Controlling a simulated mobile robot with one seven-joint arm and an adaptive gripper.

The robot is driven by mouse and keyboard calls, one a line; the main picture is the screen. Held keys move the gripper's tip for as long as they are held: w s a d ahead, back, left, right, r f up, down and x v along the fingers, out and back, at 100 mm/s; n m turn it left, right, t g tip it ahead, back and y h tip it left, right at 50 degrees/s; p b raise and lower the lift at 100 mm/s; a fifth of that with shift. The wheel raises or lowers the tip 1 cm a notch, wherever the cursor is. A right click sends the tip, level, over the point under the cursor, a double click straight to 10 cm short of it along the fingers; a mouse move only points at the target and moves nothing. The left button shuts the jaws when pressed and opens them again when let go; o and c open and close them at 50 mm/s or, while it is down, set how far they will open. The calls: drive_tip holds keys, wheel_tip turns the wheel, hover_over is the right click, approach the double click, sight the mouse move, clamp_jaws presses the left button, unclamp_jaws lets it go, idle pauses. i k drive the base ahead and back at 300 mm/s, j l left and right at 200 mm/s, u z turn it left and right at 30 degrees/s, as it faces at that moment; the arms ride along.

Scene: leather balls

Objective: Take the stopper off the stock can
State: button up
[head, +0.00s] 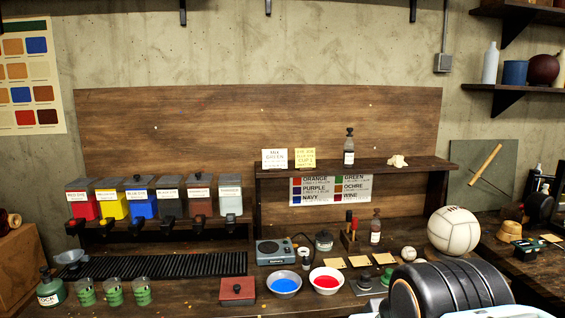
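The stock can (51,292) is a small dark green container with a pale label reading STOCK. It stands upright at the front left of the bench. A dark stopper (45,271) appears to sit in its top; how firmly it sits cannot be told. A dark, ringed part of my arm shows at the lower right, far from the can. My gripper is not in view.
Several glasses with green markings (114,292) stand just right of the can. A grey funnel (72,258) is close behind it. Colour dispensers (143,203) stand over a black slatted drip tray (170,266). A red box (237,291) and bowls of blue (283,286) and red (326,281) sit mid-bench.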

sight(44, 270)
drive_tip(key=u, duration=1.35)
